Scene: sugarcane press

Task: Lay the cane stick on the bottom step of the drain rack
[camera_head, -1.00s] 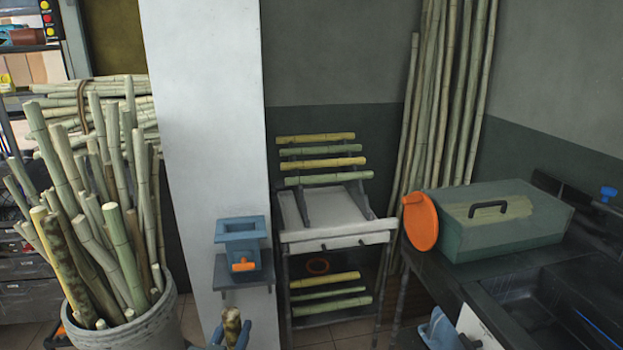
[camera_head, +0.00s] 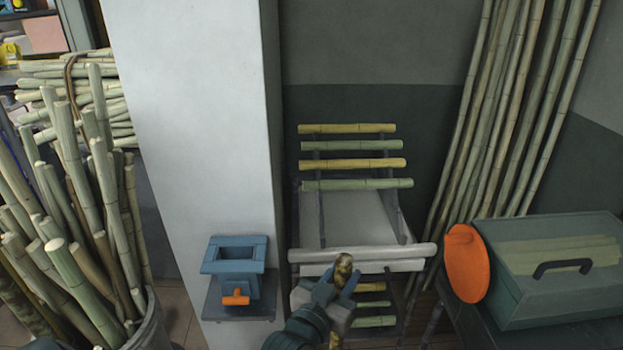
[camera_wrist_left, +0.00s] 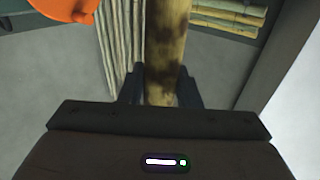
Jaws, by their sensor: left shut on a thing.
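The cane stick (camera_head: 343,268) is yellowish with dark brown mottling. My left gripper (camera_head: 336,288) is shut on it, in front of the drain rack's front edge. In the left wrist view the cane stick (camera_wrist_left: 165,45) runs up between the two fingers (camera_wrist_left: 160,88). In the head view its top end shows above the fingers and a short part below; the rest is hidden. The drain rack (camera_head: 355,218) has a pale tray and sloped rails bearing yellow and green canes (camera_head: 358,184). I cannot make out a bare bottom step. My right gripper is out of view.
A white pillar with a blue box on a small shelf (camera_head: 237,262) stands left of the rack. Right are an orange disc (camera_head: 466,263) and a green lidded box (camera_head: 550,285). Tall canes (camera_head: 515,110) lean behind. A bin of canes (camera_head: 155,325) is at lower left.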

